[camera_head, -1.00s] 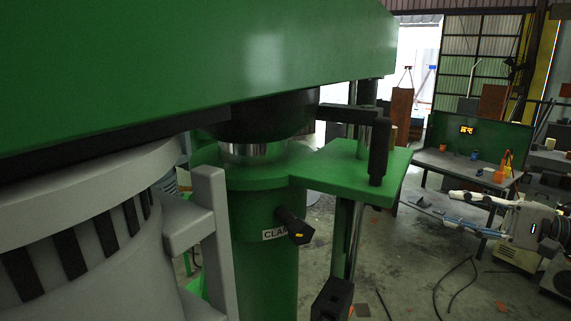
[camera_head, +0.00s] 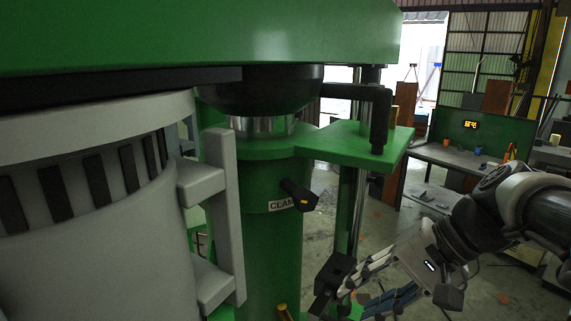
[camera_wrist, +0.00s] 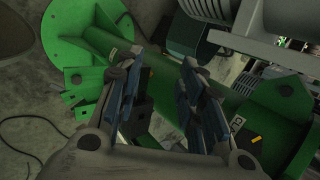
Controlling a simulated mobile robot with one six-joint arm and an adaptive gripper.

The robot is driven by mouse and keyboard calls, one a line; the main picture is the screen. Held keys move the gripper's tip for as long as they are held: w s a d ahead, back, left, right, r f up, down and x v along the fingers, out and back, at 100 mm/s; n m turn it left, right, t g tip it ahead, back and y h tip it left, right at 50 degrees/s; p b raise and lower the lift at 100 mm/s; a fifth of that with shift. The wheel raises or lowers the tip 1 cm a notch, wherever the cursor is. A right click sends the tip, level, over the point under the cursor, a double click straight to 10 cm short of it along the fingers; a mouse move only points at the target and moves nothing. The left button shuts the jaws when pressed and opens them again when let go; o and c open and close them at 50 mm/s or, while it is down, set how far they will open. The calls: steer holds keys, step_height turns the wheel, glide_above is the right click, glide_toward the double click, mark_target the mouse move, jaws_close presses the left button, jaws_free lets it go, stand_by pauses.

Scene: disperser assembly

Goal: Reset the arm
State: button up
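My gripper (camera_head: 362,288) is at the lower right of the head view, pointing left towards the green machine column (camera_head: 270,240). Its two blue-padded fingers are spread apart in the wrist view (camera_wrist: 160,68), with nothing held between them. A black block with a lever (camera_head: 328,278) on the column's side is close to the fingertips in the head view; I cannot tell whether they touch. The black clamp knob (camera_head: 297,194) beside the "CLAM" label is above and left of my gripper.
The green overhead beam (camera_head: 200,35) and grey motor housing (camera_head: 90,200) fill the left. A green bracket (camera_head: 345,142) with a black handle (camera_head: 381,120) juts out above my gripper. A workbench (camera_head: 450,158) stands behind. Floor lies open between.

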steer(key=s+d+f+n+t+h+b, duration=0.1)
steer(key=s+f+n+h, duration=0.5)
steer(key=s+f, duration=0.6)
steer(key=s+t+h+b, duration=0.1)
steer(key=s+b, duration=0.1)
steer(key=s, duration=0.1)
steer(key=shift+s+d, duration=0.15)
steer(key=shift+d, duration=0.05)
